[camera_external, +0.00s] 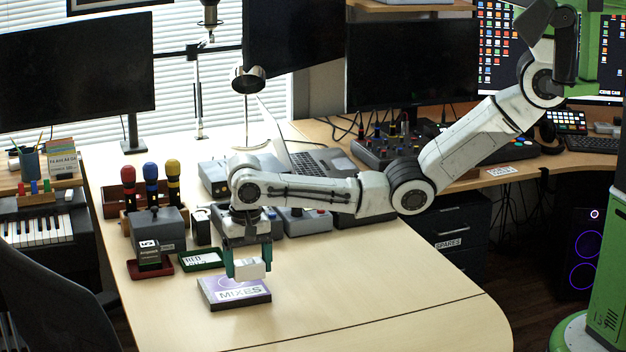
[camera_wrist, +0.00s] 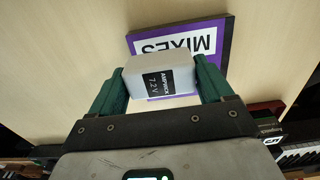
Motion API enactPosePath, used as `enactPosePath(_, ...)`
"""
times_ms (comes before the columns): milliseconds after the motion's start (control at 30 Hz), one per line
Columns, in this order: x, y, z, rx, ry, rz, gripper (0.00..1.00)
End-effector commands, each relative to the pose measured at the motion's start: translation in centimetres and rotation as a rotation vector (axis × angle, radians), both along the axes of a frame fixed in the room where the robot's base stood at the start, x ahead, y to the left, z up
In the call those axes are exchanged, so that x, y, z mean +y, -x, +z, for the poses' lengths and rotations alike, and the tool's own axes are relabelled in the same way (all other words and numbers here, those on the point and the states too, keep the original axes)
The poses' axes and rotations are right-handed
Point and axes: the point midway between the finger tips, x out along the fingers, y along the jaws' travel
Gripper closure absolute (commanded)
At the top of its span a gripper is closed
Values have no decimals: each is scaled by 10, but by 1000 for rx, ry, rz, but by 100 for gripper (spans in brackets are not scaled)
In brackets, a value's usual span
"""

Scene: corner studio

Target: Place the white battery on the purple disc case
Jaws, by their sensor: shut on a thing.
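The white battery (camera_external: 250,268) is a pale block held between the green fingers of my gripper (camera_external: 247,265). In the wrist view the battery (camera_wrist: 160,72) shows a black label reading "AIRPACK 7.2V", and my gripper (camera_wrist: 160,88) is shut on it from both sides. The purple disc case (camera_external: 226,301), with a white "MIXES" label, lies flat on the desk beneath the battery. In the wrist view the case (camera_wrist: 222,30) shows behind the battery, partly hidden by it and the right finger. I cannot tell whether the battery touches the case.
A green labelled case (camera_external: 202,260) and a dark red tray (camera_external: 150,270) with a small dark block lie left of the disc case. Grey boxes and microphones (camera_external: 151,178) stand behind. The desk (camera_external: 370,290) to the right is clear.

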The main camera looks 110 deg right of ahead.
Motion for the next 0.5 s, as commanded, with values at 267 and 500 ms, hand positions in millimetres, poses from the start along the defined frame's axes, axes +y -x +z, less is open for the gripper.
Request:
enactPosePath(267,0,0,-30,1,1,1,58)
enactPosePath(500,0,0,-30,0,0,1,58)
